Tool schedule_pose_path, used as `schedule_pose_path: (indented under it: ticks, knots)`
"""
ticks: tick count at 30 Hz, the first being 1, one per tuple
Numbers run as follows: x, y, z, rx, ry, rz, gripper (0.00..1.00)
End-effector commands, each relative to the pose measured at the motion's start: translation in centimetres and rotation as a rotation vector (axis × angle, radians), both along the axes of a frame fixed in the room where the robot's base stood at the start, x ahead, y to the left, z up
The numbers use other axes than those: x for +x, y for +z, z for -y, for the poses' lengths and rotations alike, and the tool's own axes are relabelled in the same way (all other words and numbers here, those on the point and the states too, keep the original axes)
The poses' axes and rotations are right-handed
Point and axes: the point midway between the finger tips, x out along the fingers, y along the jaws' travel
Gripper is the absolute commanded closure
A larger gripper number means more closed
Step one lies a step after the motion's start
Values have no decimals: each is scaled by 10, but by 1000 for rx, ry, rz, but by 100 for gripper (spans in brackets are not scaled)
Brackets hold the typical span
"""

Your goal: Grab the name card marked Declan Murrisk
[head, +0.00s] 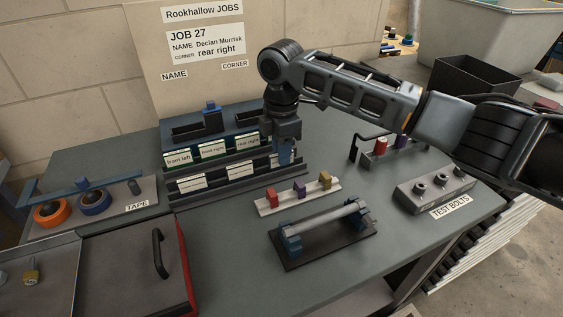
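A two-step card rack (172,197) stands at the back of the bench. Its lower row holds white name cards, one at the left (192,183) and one in the middle (240,170). A third white card (274,161) shows partly beside my gripper. The print on these cards is too small to read, so I cannot tell which says Declan Murrisk. My gripper (286,158) points down at the right end of the lower row, close to the third card. I cannot see whether its fingers are apart or touch a card.
The upper row holds corner cards: front left (178,158), front right (212,150), rear right (247,141). A job board (205,85) names Declan Murrisk, rear right. In front are a coloured-clip strip (298,197), a tube stand (322,230), test bolts (436,188) and tape rolls (95,202).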

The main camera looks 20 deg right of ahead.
Motion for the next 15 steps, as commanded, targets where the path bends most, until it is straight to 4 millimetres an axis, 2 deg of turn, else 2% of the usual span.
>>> schedule_pose_path:
  ticks: [1, 6, 15]
  knots:
    - [0, 0, 0, 0, 0, 0, 84]
    - [0, 0, 0, 0, 0, 0, 100]
    - [0, 0, 0, 0, 0, 0, 100]
